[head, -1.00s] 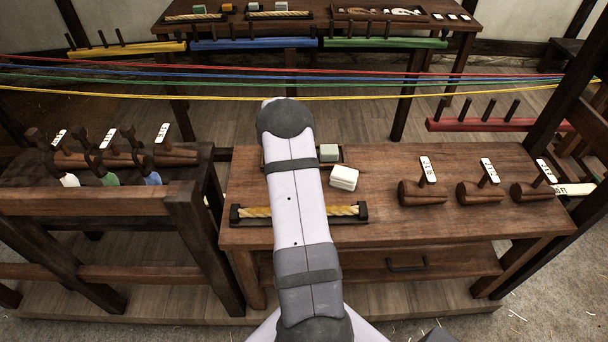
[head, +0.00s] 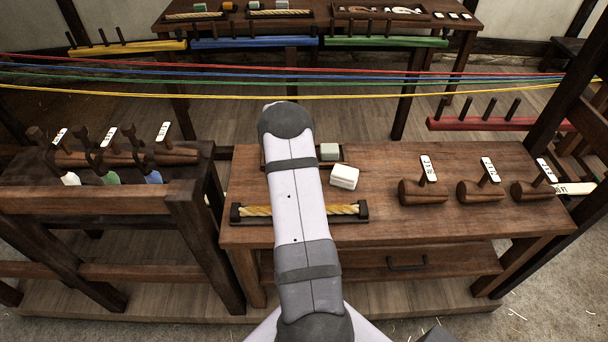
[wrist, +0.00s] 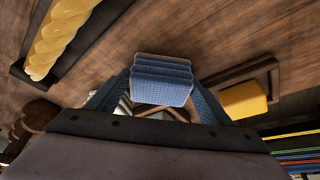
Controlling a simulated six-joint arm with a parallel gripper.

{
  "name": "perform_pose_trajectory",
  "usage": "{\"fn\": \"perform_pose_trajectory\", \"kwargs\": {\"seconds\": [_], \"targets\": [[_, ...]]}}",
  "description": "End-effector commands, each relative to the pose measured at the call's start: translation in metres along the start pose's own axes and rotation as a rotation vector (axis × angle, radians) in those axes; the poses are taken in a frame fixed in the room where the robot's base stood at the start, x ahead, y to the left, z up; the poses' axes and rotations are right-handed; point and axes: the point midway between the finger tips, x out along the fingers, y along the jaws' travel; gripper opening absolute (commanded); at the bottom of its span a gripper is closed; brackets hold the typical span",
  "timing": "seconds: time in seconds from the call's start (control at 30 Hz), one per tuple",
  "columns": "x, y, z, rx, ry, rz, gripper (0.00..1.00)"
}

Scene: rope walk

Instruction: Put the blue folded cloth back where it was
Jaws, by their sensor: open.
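The blue folded cloth (wrist: 162,80) shows in the middle of the wrist view, with several stacked folds. My gripper (wrist: 163,92) is open, with one finger on each side of the cloth. I cannot tell whether the fingers touch it, or whether it rests on the tabletop. A yellow folded cloth (wrist: 243,100) sits in a dark shallow tray (wrist: 272,68) to the right of it. In the head view my arm hides the gripper, the blue cloth and part of the tray.
On the bench (head: 440,222), a white folded block (head: 344,176) lies right of my arm, near a grey-green one (head: 329,151). A yellow rope piece in a dark holder (head: 364,211) lies at the front. Mallet-like tools (head: 478,192) stand right. Coloured ropes (head: 470,80) stretch behind.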

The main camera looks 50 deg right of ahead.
Motion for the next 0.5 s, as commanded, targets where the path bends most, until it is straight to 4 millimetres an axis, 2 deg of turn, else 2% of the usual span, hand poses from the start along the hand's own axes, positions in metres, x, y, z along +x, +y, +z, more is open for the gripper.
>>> {"fn": "perform_pose_trajectory", "kwargs": {"seconds": [0.27, 0.5], "targets": [[-0.009, -0.001, -0.002, 0.0, 0.002, -0.003, 0.74], [-0.041, -0.001, -0.001, 0.001, 0.003, -0.004, 0.74]]}}
